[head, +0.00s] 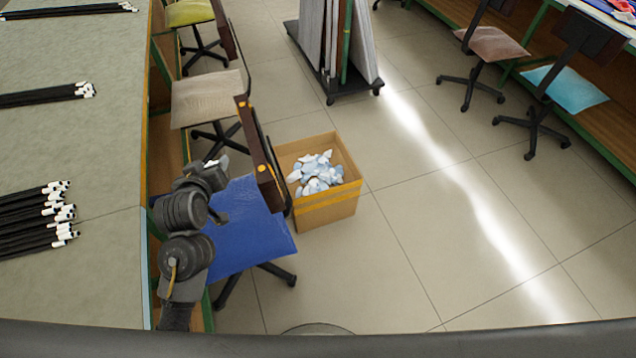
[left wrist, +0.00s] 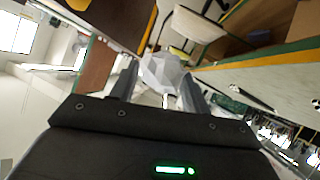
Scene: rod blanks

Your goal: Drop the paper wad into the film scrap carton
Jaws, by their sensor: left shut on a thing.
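My left gripper (head: 214,168) is over the blue chair's seat, beside the table edge, in the head view. It is shut on the paper wad (left wrist: 162,72), a crumpled pale lump between the two fingers in the left wrist view. In the head view only a small white bit of the wad shows at the gripper's tip. The film scrap carton (head: 330,214) is an open brown box with a yellow band, on the floor to the right of the gripper. White and light-blue film scraps (head: 315,174) lie in it. My right gripper is not in view.
The blue chair (head: 248,235) stands with its dark backrest (head: 262,160) between my left gripper and the carton. A long table (head: 95,150) with bundles of black rods (head: 40,215) is at left. A panel cart (head: 335,85) stands behind the carton.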

